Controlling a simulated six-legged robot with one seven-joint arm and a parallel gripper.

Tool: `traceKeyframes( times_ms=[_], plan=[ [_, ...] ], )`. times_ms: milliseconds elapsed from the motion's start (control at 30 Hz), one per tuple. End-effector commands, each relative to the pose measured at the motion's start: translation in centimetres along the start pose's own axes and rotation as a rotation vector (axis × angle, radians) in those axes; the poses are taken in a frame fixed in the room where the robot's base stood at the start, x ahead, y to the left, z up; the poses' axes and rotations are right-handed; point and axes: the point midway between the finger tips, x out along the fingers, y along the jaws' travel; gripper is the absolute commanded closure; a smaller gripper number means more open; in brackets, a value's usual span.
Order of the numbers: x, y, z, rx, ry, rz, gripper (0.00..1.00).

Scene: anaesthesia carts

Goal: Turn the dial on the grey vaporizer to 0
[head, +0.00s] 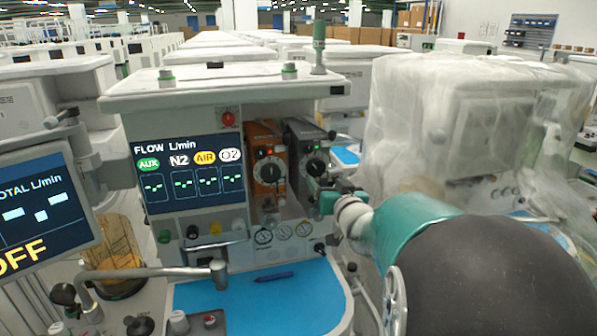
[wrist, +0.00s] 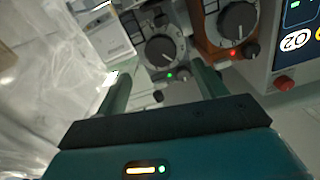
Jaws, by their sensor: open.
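The grey vaporizer (head: 296,134) stands to the right of the orange one on the anaesthesia cart. Its round black dial (head: 316,168) has pale marks around it, too small to read. My gripper (head: 325,193) is in front of the vaporizer, low and to the right of the dial, partly hidden by my arm. In the wrist view, which is turned over, the dial (wrist: 160,51) lies just beyond and between the two fingertips of my open gripper (wrist: 160,70). The fingers appear apart from it. A green light (wrist: 169,75) shows beside the dial.
The orange vaporizer (head: 264,138) with its own dial is close on the left. A flow screen (head: 190,175) is farther left. Gauges (head: 283,233) sit below, above a blue work surface (head: 250,305) with a pen. A plastic-draped cart (head: 450,120) stands at right.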

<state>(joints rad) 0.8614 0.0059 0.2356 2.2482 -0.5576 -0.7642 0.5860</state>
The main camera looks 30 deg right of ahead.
Motion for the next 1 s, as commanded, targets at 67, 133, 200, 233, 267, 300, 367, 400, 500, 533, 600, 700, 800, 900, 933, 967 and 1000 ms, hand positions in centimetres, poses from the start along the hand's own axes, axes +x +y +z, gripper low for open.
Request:
traceKeyframes(
  times_ms=[67, 133, 200, 233, 267, 300, 367, 400, 500, 533, 600, 700, 800, 900, 933, 967, 1000],
  plan=[
    [1.7, 0.0, 0.1, 0.004, -0.001, -0.002, 0.30],
    [3.0, 0.0, 0.1, 0.002, -0.002, -0.002, 0.30],
    [4.3, -0.1, 0.1, 0.004, -0.001, -0.003, 0.30],
    [4.7, -0.1, 0.1, 0.002, -0.001, -0.003, 0.30],
    [5.2, -0.1, 0.1, 0.002, -0.002, -0.004, 0.30],
    [5.7, -0.1, 0.1, 0.002, -0.001, -0.004, 0.30],
    [6.3, -0.1, 0.1, 0.002, -0.001, -0.004, 0.30],
    [6.6, -0.1, 0.1, 0.002, 0.000, -0.004, 0.30],
    [6.9, -0.1, 0.0, 0.001, -0.001, -0.004, 0.30],
    [7.0, -0.1, 0.0, 0.001, 0.000, -0.004, 0.30],
    [7.0, -0.1, 0.0, 0.000, 0.000, -0.004, 0.30],
    [7.0, -0.1, 0.0, 0.000, -0.001, -0.004, 0.30],
    [7.0, -0.1, 0.0, 0.000, -0.001, -0.004, 0.43],
    [6.9, -0.1, 0.0, 0.000, -0.001, -0.004, 0.63],
    [6.9, -0.1, 0.0, 0.000, -0.001, -0.004, 0.69],
    [6.9, -0.1, 0.0, 0.001, -0.001, -0.004, 0.74],
    [6.9, -0.1, 0.0, 0.001, -0.001, -0.004, 0.74]
  ],
)
